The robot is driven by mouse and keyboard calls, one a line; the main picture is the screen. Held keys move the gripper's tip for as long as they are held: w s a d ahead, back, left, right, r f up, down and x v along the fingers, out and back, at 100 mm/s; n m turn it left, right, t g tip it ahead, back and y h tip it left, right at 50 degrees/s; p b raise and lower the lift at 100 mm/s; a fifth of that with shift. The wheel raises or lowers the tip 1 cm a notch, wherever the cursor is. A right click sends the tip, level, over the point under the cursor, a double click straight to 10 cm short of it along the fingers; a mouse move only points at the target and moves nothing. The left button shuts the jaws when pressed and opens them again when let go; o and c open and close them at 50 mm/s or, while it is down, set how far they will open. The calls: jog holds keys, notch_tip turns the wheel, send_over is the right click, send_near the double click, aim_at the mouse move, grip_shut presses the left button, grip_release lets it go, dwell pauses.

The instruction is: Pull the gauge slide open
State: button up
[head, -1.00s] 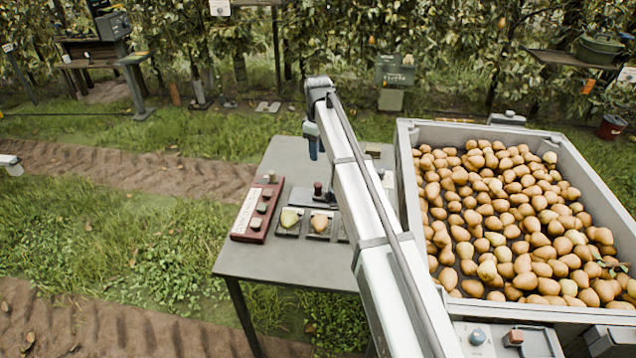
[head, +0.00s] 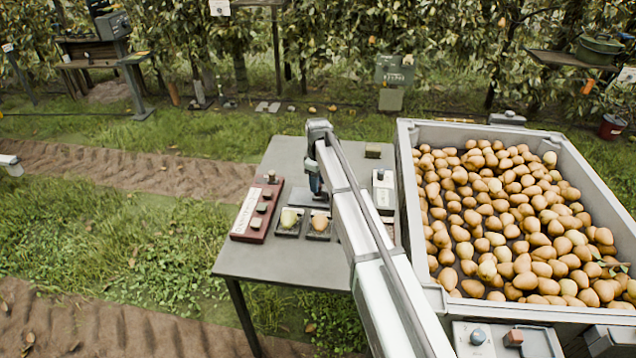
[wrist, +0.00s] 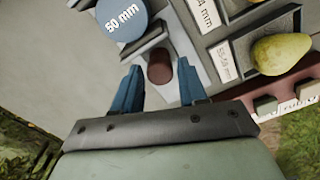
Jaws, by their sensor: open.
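The gauge (wrist: 185,52) is a grey plate with a bar-like jaw and a dark brown cylindrical knob (wrist: 159,67). A blue disc marked "50 mm" (wrist: 120,18) lies beside the bar. In the head view the gauge plate (head: 299,198) is on the grey table, partly hidden by my arm. My gripper (wrist: 161,80) is open, its two blue fingers pointing at the gauge with the knob between their tips. They do not appear closed on it. In the head view my gripper (head: 317,188) hangs over the gauge, and the knob is hidden.
Two pears (head: 289,217) (head: 320,223) sit in dark trays just in front of the gauge. A red-brown rack with several blocks (head: 257,212) is at the left. A white device (head: 383,190) is on the right. A large crate of pears (head: 407,200) borders the table.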

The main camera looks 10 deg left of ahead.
jog(key=shift+f, duration=0.2)
jog(key=shift+c, duration=0.4)
grip_shut()
